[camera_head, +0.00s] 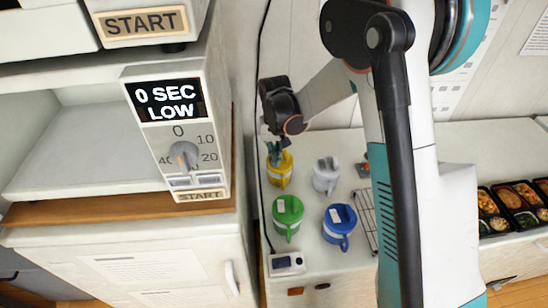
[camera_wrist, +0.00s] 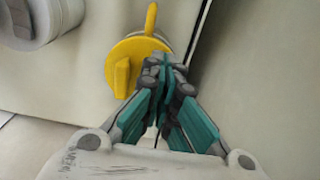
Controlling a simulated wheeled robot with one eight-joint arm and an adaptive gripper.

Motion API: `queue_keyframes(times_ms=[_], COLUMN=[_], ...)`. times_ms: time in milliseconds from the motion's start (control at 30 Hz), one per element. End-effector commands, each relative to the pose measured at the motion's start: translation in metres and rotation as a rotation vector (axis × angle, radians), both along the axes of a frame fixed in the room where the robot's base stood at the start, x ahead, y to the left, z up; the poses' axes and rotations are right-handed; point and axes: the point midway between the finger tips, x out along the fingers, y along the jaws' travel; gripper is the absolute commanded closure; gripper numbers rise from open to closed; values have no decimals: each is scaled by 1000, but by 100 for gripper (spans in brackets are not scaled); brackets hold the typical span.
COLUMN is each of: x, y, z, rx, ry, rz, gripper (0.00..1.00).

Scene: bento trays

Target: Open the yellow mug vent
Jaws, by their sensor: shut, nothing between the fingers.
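The yellow mug (camera_head: 281,172) stands at the back left of the counter's mug group. In the wrist view its yellow lid (camera_wrist: 133,50) shows from above, with a raised tab (camera_wrist: 122,78) on top and the handle (camera_wrist: 151,18) sticking out at the far side. My gripper (camera_head: 275,150) points down at the mug's top. In the wrist view my gripper (camera_wrist: 165,72) has its teal fingers together at the right edge of the lid, with nothing between them. The fingers cover part of the lid's edge. I cannot tell whether they touch it, or whether the vent is open.
A grey-white mug (camera_head: 326,175), a green mug (camera_head: 287,214) and a blue mug (camera_head: 339,224) stand close by. A microwave (camera_head: 178,140) is to the left, with a black cable between. A wire rack (camera_head: 365,215) and food trays (camera_head: 512,205) are to the right.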

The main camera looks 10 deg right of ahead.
Motion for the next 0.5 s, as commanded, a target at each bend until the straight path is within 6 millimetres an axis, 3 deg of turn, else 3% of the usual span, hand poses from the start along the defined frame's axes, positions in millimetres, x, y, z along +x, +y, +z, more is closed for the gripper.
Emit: queue_keyframes(times_ms=[500], x=[0], y=[0], z=[25], rx=[0], ry=[0], rz=[0], gripper=[100])
